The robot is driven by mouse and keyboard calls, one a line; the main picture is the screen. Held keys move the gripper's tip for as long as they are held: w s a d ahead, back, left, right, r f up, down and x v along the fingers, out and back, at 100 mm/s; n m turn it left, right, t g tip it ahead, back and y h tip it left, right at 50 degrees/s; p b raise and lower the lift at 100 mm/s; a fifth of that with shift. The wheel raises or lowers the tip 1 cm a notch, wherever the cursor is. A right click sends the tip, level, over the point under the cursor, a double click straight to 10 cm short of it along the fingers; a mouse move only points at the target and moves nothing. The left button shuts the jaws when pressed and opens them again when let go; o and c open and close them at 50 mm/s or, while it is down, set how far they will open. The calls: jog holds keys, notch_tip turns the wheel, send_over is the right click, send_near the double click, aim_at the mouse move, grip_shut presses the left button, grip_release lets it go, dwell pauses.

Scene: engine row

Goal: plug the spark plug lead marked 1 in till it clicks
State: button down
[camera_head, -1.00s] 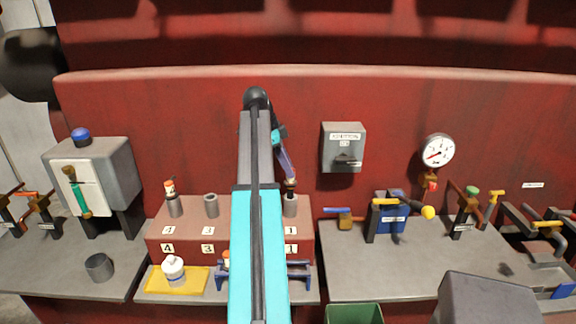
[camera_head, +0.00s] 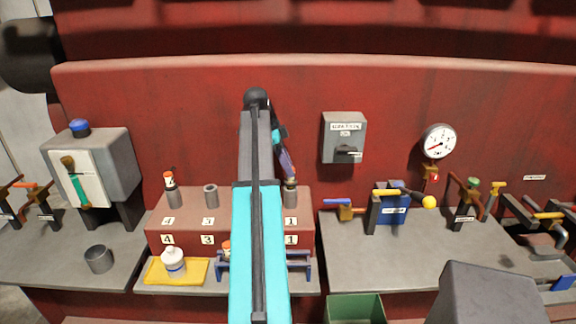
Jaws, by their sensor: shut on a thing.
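The engine block (camera_head: 262,240) is a red-brown step with grey upright tubes and number labels. The tube marked 1 (camera_head: 290,197) stands at its right end. My gripper (camera_head: 289,177) is shut on the lead marked 1 at the top of this tube. The lead is mostly hidden by the fingers, and its end seems to be at or in the tube's mouth. I cannot tell how deep it sits. Tube 4 (camera_head: 173,197) has an orange-and-white-topped lead in it, and tube 3 (camera_head: 211,196) is open and empty. My arm hides the tube between 3 and 1.
A blue rack (camera_head: 299,266) with another orange-topped piece stands in front, partly behind my arm. The ignition box (camera_head: 344,138) hangs on the red wall to the right. A green bin (camera_head: 355,308) is at the front.

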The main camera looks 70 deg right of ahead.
jog(key=shift+f+b, duration=0.3)
jog(key=shift+f, duration=0.5)
dwell(0.9)
jog(key=c, duration=1.4)
grip_release()
jog(key=shift+c, duration=0.2)
jog(key=shift+r, duration=0.15)
jog(key=shift+b+v, duration=0.35)
jog(key=shift+v, duration=0.6)
jog(key=p+v, duration=0.3)
jog(key=v, duration=0.8)
jog(key=shift+r, duration=0.3)
jog(key=shift+w, duration=0.15)
